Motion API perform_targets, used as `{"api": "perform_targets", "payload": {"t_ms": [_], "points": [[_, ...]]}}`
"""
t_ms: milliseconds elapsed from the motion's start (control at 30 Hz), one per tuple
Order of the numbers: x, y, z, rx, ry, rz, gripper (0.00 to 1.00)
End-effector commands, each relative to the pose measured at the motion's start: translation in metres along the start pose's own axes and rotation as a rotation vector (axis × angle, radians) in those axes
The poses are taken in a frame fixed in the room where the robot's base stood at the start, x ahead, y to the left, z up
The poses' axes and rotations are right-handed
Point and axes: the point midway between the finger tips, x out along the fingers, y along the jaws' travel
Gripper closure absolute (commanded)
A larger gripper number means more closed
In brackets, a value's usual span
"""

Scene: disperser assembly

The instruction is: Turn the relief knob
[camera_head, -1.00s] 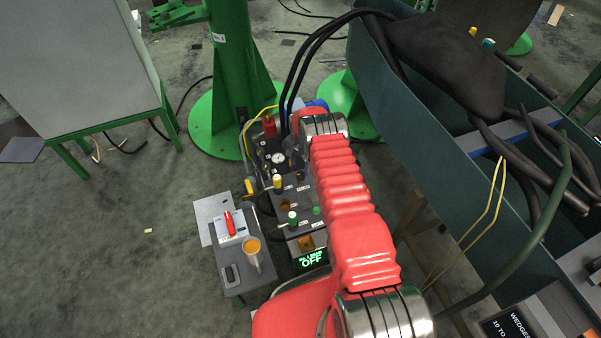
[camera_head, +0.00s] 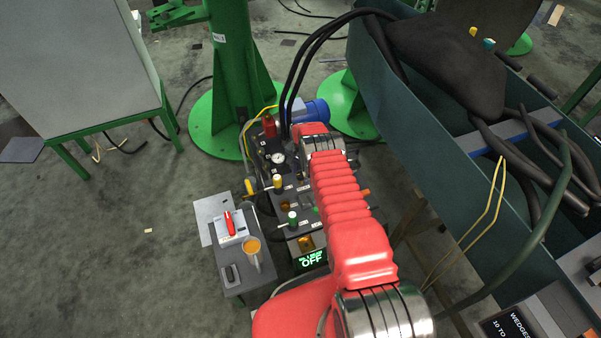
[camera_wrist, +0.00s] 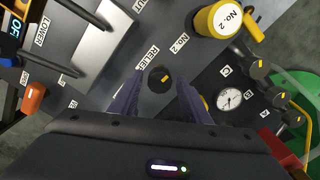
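The relief knob (camera_wrist: 159,79) is a small round black knob with an orange mark, on the grey panel beside the RELIEF label (camera_wrist: 148,57) in the wrist view. My gripper (camera_wrist: 160,76) is open, its two purple-grey fingers on either side of the knob with gaps visible. How close the fingertips are to the panel in depth cannot be told. In the head view my red arm reaches over the control unit (camera_head: 283,203), and the relief knob and gripper cannot be made out behind it.
In the wrist view a yellow No. 2 cylinder (camera_wrist: 217,20) stands above right, a pressure gauge (camera_wrist: 229,99) and black knobs lie right, and an orange-handled lever (camera_wrist: 33,97) is left. A red part (camera_wrist: 281,143) is lower right. A dark green trough (camera_head: 440,150) flanks the unit in the head view.

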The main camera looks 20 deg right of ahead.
Motion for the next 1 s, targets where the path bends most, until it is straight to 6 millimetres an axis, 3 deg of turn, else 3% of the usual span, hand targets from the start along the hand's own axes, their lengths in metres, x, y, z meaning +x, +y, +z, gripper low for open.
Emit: {"api": "perform_targets", "payload": {"t_ms": [500,1000], "points": [[-0.0003,-0.0003,0.0,0.0,0.0,0.0,0.93],[-0.0004,-0.0003,0.0,-0.114,0.001,-0.001,0.93]]}}
